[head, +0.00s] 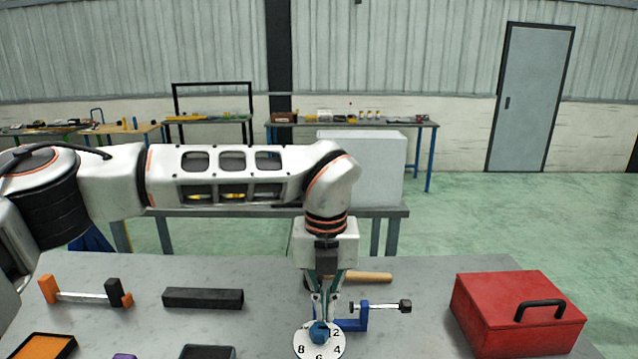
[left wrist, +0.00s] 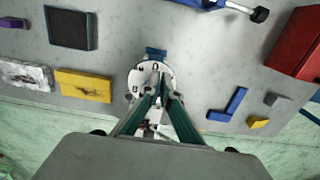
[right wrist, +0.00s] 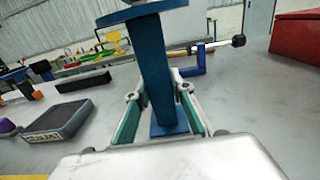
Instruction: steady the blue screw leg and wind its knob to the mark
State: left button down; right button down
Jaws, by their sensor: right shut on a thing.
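The blue screw leg (right wrist: 160,70) stands upright in the right wrist view, with its foot on the table. A white numbered dial (head: 303,342) with a blue knob (head: 320,331) tops it. My right gripper (right wrist: 160,95) is shut on the leg's blue post, one finger on each side; it is outside the head view. My left gripper (head: 324,308) points down from above at the knob, and its fingertips are close to it. In the left wrist view, its fingers (left wrist: 163,92) converge over the dial (left wrist: 140,77) and hide its middle. Their grip and the mark are unclear.
A blue clamp with a screw bar (head: 362,315) lies just right of the dial, a wooden-handled tool (head: 370,277) behind. A red toolbox (head: 515,310) stands at right. At left are a black block (head: 203,298) and an orange-ended bar clamp (head: 85,297).

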pick_arm(q)
jog(key=shift+s+d, duration=0.1)
jog(key=shift+d, duration=0.1)
jog(key=shift+w, duration=0.3)
jog(key=shift+w+r, duration=0.1)
jog(key=shift+r, duration=0.05)
notch_tip(320, 180, up, 6)
jog(key=shift+f, duration=0.15)
dwell(0.3)
jog(key=shift+s+a+f, duration=0.1)
jog(key=shift+a+f, duration=0.3)
jog(key=shift+f, duration=0.6)
jog(key=shift+s+a+f, duration=0.1)
jog(key=shift+a+f, duration=0.25)
jog(key=shift+f, duration=0.6)
jog(key=shift+a+f, duration=0.4)
jog(key=shift+f, duration=0.6)
